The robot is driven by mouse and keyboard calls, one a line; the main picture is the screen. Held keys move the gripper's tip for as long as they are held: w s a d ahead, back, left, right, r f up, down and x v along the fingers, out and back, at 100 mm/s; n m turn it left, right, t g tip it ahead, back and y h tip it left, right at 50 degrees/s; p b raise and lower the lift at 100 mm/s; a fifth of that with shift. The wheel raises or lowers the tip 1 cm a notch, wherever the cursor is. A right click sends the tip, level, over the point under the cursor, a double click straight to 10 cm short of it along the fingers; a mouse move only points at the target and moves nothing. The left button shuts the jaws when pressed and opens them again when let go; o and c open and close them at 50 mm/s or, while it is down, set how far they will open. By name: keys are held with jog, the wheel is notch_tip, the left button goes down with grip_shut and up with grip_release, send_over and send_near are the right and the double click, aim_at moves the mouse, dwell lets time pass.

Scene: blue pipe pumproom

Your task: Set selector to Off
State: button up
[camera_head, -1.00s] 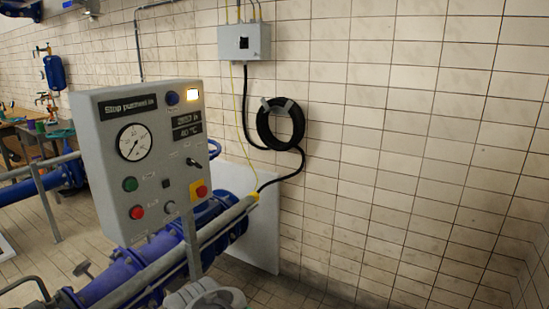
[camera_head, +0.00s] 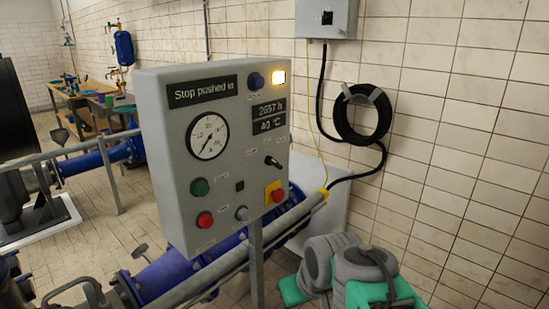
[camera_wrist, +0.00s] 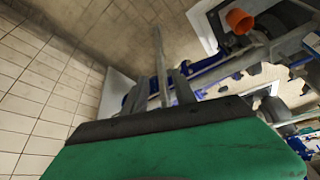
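The selector (camera_head: 272,162) is a small black lever on the right side of the grey control box (camera_head: 160,175), below the two dark displays. Its handle slants in the head view; its position labels are too small to read. My arm's grey and green links show at the lower right of the head view, apart from the box. In the wrist view, a green part with a black edge, seemingly of my gripper (camera_wrist: 180,145), fills the bottom. The selector is not visible in the wrist view.
A blue pipe (camera_head: 160,280) and grey rail run below. Coiled black cable (camera_head: 345,118) hangs on the tiled wall.

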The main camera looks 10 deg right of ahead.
jog(key=w+d+r+n+t+y+b, duration=0.1)
jog(key=w+r+n+t+b, duration=0.15)
jog(key=w+r, duration=0.45)
jog(key=n+t+y+b, duration=0.25)
jog(key=n+t, duration=0.35)
jog(key=n, duration=0.3)
send_near(276, 163)
jog(key=w+f, duration=0.1)
jog(key=w, duration=0.1)
jog(key=shift+y, duration=0.35)
jog(key=p+x, duration=0.2)
jog(key=x, duration=0.4)
jog(key=shift+w+a, duration=0.2)
jog(key=shift+w, duration=0.05)
jog(key=shift+w+f, duration=0.1)
jog(key=shift+w, duration=0.15)
jog(key=shift+c, duration=0.2)
grip_shut()
